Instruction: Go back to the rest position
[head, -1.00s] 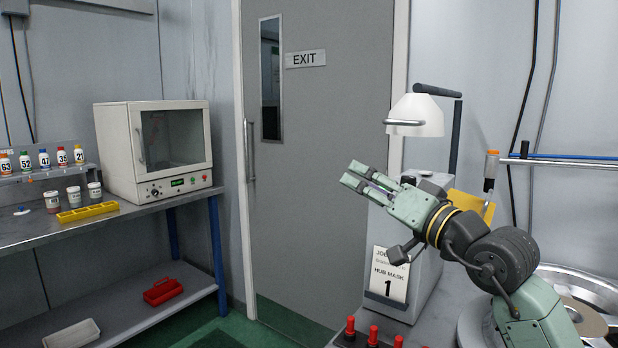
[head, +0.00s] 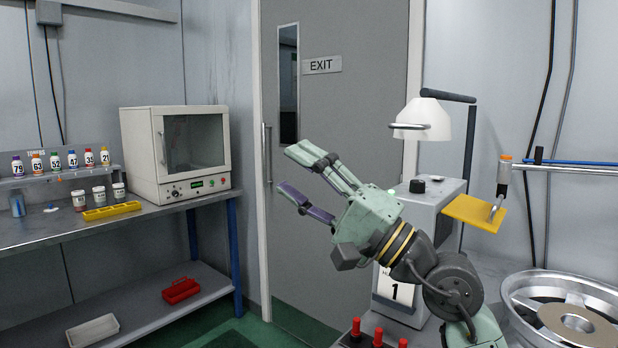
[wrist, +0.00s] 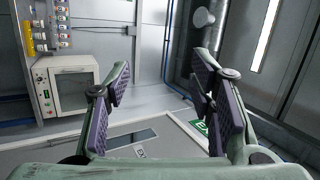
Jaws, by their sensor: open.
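My gripper (head: 296,174) is raised in front of the grey exit door in the head view, pointing up and to the left. My arm comes up from the lower right, in front of the white machine (head: 437,190) with a lamp-like hood and a card marked 1.
A steel bench (head: 60,232) at left holds a white oven (head: 175,155), several numbered bottles, jars and a yellow tray (head: 112,211). A red bin (head: 181,291) sits on its lower shelf. A wheel rim (head: 570,310) and red-topped pegs (head: 378,334) are at lower right.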

